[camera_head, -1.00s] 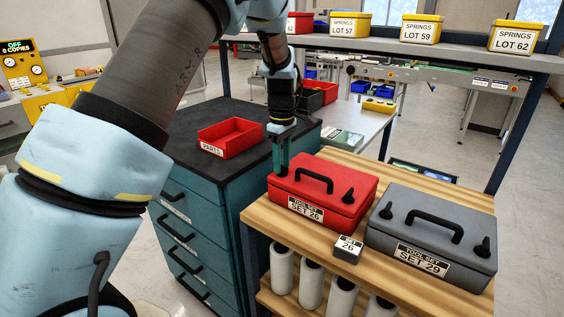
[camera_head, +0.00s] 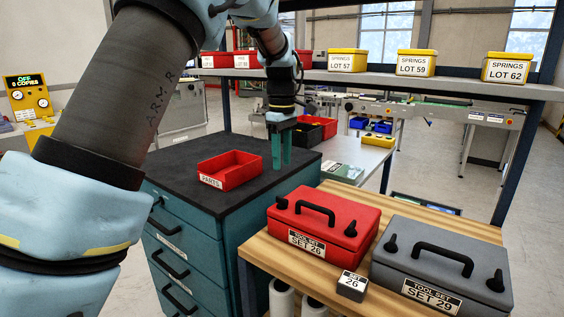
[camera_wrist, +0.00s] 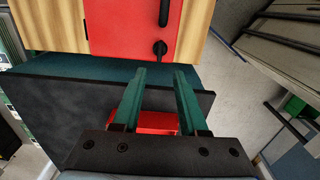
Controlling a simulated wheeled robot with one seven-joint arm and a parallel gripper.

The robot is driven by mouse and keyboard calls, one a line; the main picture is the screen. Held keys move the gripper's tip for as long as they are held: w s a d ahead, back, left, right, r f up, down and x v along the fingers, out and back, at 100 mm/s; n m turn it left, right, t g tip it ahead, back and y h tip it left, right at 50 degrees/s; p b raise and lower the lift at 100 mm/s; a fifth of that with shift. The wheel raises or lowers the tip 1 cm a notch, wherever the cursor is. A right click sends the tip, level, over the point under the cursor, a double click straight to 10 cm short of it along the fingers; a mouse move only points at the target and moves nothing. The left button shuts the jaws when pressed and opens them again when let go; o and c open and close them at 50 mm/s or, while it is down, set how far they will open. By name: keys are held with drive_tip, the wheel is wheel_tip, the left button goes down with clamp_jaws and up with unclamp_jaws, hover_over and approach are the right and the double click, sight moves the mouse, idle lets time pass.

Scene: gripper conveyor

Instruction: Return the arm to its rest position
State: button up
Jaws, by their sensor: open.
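My arm reaches across the left of the head view, over the dark-topped teal cabinet (camera_head: 226,220). My gripper (camera_head: 281,168) points down with its green fingers parted and nothing between them. It hangs above the cabinet's right part, between the red PARTS bin (camera_head: 243,180) and the red SET 26 toolbox (camera_head: 350,238). In the wrist view the open fingers (camera_wrist: 160,75) show in front, with the red toolbox (camera_wrist: 125,30) on the wooden bench beyond them. The red bin (camera_wrist: 158,121) shows partly behind the fingers.
A grey SET 29 toolbox (camera_head: 440,268) and a small SET 26 block (camera_head: 351,286) stand on the wooden bench (camera_head: 262,243). Yellow SPRINGS boxes (camera_head: 416,63) line a raised shelf (camera_head: 400,82) behind. Another red bin and a black bin (camera_head: 304,135) stand behind my gripper.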

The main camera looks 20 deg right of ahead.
drive_tip(key=w+a+f+m, duration=0.1)
drive_tip(key=a+f+m, duration=0.15)
drive_tip(key=a, duration=1.65)
drive_tip(key=s+a+f+m, duration=0.2)
drive_tip(key=s+a, duration=0.4)
drive_tip(key=a, duration=0.3)
drive_tip(key=s+a+f+m+t, duration=0.1)
drive_tip(key=s+a+f, duration=0.3)
drive_tip(key=a, duration=0.5)
drive_tip(key=shift+s+m+t, duration=0.3)
drive_tip(key=shift+s+m, duration=0.55)
drive_tip(key=shift+s, duration=0.2)
drive_tip(key=shift+o, duration=0.2)
